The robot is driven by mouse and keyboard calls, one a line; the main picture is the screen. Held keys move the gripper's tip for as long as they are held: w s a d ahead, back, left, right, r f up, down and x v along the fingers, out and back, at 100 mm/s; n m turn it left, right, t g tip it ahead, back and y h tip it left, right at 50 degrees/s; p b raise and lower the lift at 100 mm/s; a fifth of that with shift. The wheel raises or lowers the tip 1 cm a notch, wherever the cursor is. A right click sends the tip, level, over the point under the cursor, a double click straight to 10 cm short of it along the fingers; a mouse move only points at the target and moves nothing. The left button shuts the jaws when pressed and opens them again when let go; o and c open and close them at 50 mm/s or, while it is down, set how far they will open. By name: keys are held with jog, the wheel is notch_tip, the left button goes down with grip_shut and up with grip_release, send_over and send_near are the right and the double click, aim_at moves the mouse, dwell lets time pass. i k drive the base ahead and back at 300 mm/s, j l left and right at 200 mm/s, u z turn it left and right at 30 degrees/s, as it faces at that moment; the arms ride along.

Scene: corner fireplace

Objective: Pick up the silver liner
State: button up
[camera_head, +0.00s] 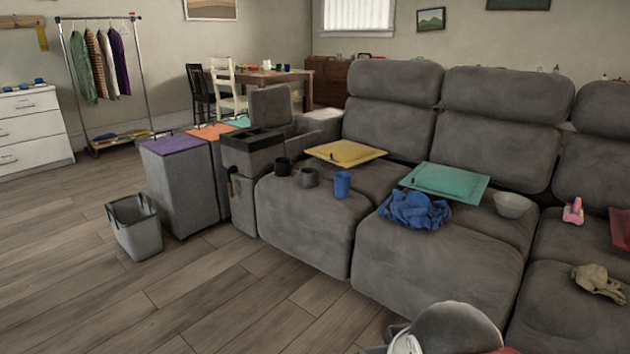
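A grey, open-topped bin-like container (140,238) with dark handles at its rim stands upright on the wood floor at the left. It looks most like the silver liner, but I cannot be sure. It stands apart from the tall grey bin with a purple lid (176,145) to its right. Its inside bottom is hidden. A rounded grey part of my arm shows at the bottom edge, right of centre, far from the container. My gripper's fingers are not in view.
Bins with orange (212,132) and teal lids stand behind the purple one, beside a grey sectional sofa (300,225). Mugs, a blue cup (342,184), a blue cloth (414,209), trays and a bowl (512,204) lie on the sofa. The floor in front is clear.

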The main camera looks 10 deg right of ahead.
aim_at(309, 176)
jog(key=i+j+z, duration=0.1)
jog(key=z, duration=0.35)
jog(key=i+j+z, duration=0.2)
jog(key=z, duration=0.25)
jog(key=i+j+z, duration=0.1)
jog(key=j, duration=0.25)
jog(key=i+j+z, duration=0.25)
jog(key=i+j, duration=0.15)
jog(key=j, duration=0.35)
jog(key=i+j+z, duration=0.1)
jog(key=j, duration=0.3)
jog(key=i+j+z, duration=0.15)
jog(key=j, duration=0.25)
jog(key=i+j+z, duration=0.1)
jog(key=j, duration=0.3)
jog(key=i+j, duration=0.1)
jog(key=j, duration=0.4)
jog(key=i+j, duration=0.1)
jog(key=j, duration=0.4)
jog(key=i+j, duration=0.15)
jog(key=j, duration=0.3)
jog(key=i+j, duration=0.1)
jog(key=j, duration=0.4)
